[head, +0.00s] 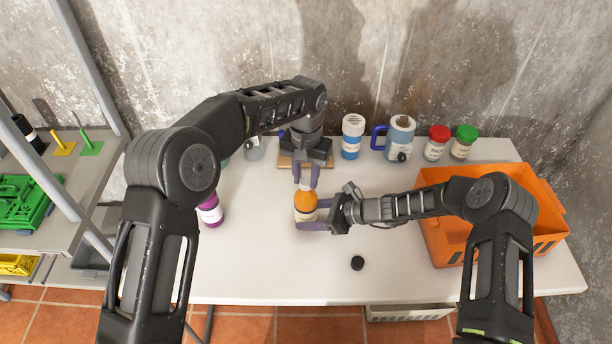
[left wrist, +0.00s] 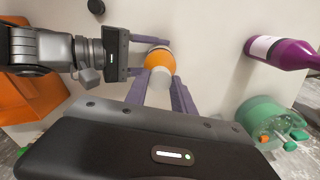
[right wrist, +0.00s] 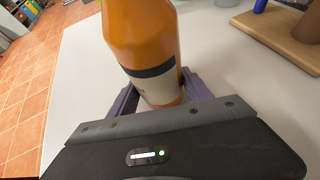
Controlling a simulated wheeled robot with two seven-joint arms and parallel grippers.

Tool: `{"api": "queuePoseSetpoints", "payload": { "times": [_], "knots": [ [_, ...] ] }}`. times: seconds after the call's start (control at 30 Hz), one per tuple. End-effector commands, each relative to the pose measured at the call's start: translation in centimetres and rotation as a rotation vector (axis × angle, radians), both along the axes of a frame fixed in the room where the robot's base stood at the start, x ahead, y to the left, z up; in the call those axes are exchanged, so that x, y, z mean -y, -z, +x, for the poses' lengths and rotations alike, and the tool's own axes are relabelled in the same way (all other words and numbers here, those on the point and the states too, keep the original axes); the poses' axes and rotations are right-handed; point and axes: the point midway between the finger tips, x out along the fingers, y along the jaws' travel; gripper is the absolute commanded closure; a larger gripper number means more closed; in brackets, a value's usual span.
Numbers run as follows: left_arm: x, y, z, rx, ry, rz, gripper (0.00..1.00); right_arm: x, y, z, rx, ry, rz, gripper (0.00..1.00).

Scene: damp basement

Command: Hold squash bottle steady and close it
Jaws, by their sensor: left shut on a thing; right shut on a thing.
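The squash bottle (head: 305,202), orange with a pale, dark-edged label, stands upright on the white table. My right gripper (head: 308,216) is shut around its lower body; in the right wrist view the bottle (right wrist: 142,35) sits between the purple fingers, its top out of frame. My left gripper (head: 306,180) points down from above, shut on a whitish cap (head: 306,187) at the bottle's top. In the left wrist view the cap (left wrist: 162,74) is between the fingertips, over the orange bottle (left wrist: 159,57). I cannot tell whether the cap is seated or just above the neck.
A black cap (head: 357,263) lies on the table front. A purple bottle (head: 210,210) stands to the left. A wooden board (head: 288,160), blue-and-white bottle (head: 352,138), blue-handled jug (head: 400,135) and two jars line the back. An orange crate (head: 440,240) is at right.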

Motion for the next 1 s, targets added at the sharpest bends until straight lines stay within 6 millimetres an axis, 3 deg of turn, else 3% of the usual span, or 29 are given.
{"api": "queuePoseSetpoints", "payload": {
  "times": [0.4, 0.73, 0.77, 0.87, 1.0],
  "knots": [
    [0.07, -0.13, 0.04, 0.002, 0.753, -0.002, 1.00, 0.02, 0.04, -0.02, 0.000, 0.000, -0.001, 0.99],
    [0.09, -0.17, 0.04, 0.003, 0.846, -0.001, 1.00, 0.04, 0.06, -0.02, -0.001, 0.000, -0.002, 0.99],
    [0.10, -0.17, 0.04, 0.003, 0.845, -0.001, 0.69, 0.04, 0.06, -0.02, -0.001, 0.000, -0.002, 0.99],
    [0.09, -0.15, 0.03, 0.003, 0.845, -0.001, 0.60, 0.04, 0.07, -0.02, -0.001, 0.000, -0.002, 0.99],
    [0.06, -0.09, 0.02, 0.002, 0.844, -0.001, 0.59, 0.03, 0.06, -0.03, -0.001, 0.000, -0.001, 0.99]
  ]
}}
